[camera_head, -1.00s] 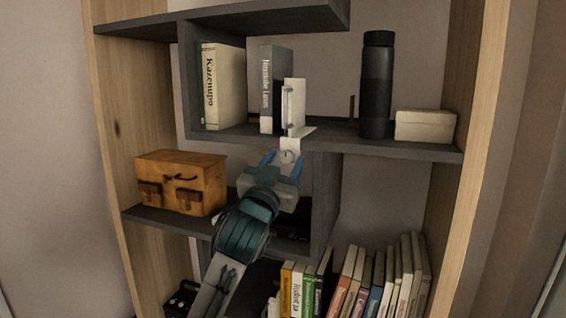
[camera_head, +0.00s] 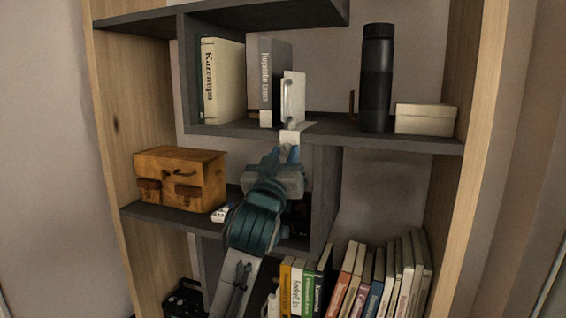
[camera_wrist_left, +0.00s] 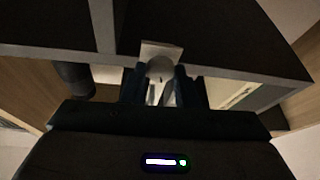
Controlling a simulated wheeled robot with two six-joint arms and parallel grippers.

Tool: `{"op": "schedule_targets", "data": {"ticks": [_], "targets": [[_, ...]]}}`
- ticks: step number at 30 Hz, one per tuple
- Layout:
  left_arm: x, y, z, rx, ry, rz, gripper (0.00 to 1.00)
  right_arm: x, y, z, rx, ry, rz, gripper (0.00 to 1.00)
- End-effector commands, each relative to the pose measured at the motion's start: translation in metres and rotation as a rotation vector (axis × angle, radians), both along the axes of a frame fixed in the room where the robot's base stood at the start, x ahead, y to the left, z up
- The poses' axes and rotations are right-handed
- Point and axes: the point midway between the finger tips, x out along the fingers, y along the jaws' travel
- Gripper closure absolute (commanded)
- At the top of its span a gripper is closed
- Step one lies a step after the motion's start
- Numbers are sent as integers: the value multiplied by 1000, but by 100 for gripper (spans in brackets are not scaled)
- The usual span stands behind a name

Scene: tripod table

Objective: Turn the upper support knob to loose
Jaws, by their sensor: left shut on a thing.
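A white support (camera_head: 293,97) stands at the front edge of the middle shelf, with an upright plate and a lower part (camera_head: 290,136) hanging over the edge. Its round white knob (camera_wrist_left: 160,67) shows between my fingers in the left wrist view, with a dark mark on its face. My left gripper (camera_head: 286,154) is at this lower part, just below the shelf edge, and is shut on the knob. In the head view the wrist and fingers hide the knob. My right gripper is in neither view.
Books (camera_head: 222,82), a dark bottle (camera_head: 376,80) and a white box (camera_head: 425,119) stand on the middle shelf (camera_head: 400,143). An orange case (camera_head: 180,178) sits lower left. A row of books (camera_head: 390,280) fills the lower right.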

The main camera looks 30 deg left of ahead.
Motion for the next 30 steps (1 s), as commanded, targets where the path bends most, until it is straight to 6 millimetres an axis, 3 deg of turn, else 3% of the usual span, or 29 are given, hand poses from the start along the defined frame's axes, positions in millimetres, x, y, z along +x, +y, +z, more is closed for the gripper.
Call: {"op": "schedule_targets", "data": {"ticks": [9, 30], "targets": [[1, -3, -1, -297, -74, -3, 96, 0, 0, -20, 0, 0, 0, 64], [1, -5, 4, -942, -226, -2, 96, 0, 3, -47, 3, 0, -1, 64]]}}
